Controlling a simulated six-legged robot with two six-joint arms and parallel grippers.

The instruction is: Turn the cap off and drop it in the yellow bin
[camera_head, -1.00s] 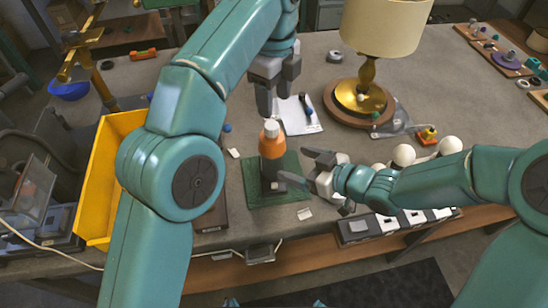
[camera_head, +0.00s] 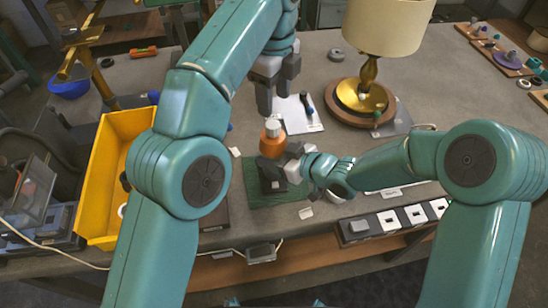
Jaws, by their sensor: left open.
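An orange bottle (camera_head: 271,145) with a dark lower part stands upright on a green mat (camera_head: 290,196). Its pale, whitish cap (camera_head: 272,128) is on top. My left gripper (camera_head: 264,108) is open and points down, just above and slightly left of the cap; nothing is in it. My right gripper (camera_head: 278,164) is at the bottle's body from the right, with its dark fingers against or around the dark part. Whether they are closed on it cannot be told. The yellow bin (camera_head: 97,190) is at the left, partly hidden by my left arm.
A lamp with a cream shade (camera_head: 388,24) and brass stem stands on a round base behind right. A clipboard with paper (camera_head: 298,114) lies behind the bottle. A blue bowl (camera_head: 69,84) is far left.

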